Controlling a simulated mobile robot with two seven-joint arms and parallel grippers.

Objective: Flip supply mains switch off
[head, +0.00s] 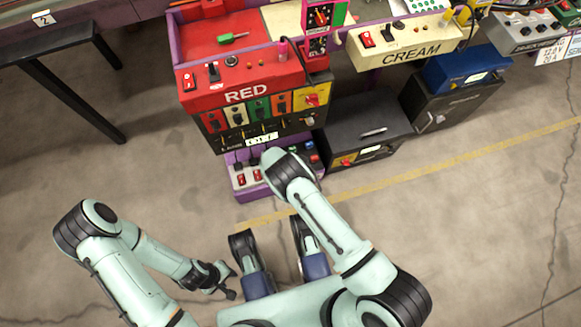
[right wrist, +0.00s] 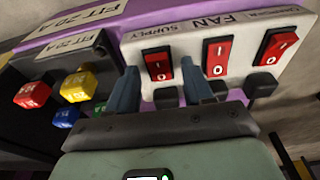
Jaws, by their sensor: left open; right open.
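In the right wrist view, a red rocker switch (right wrist: 158,63) sits by the upside-down SUPPLY label on a white panel (right wrist: 188,35). Its on or off position is hard to tell. My right gripper (right wrist: 158,82) is open, one blue-grey finger on each side below this switch; contact cannot be told. In the head view, the low purple-edged unit with red switches (head: 241,179) stands under the red cabinet, and my right arm hides part of it and the right gripper. My left gripper (head: 225,281) is open and empty, above the floor away from the unit.
Two more red rockers, one by the FAN label (right wrist: 216,54) and one at the end (right wrist: 277,46), are beside it. Red, yellow, blue and green buttons (right wrist: 78,87) are at left. The red cabinet (head: 245,82) rises behind; a dark box (head: 365,120) stands right. Floor in front is clear.

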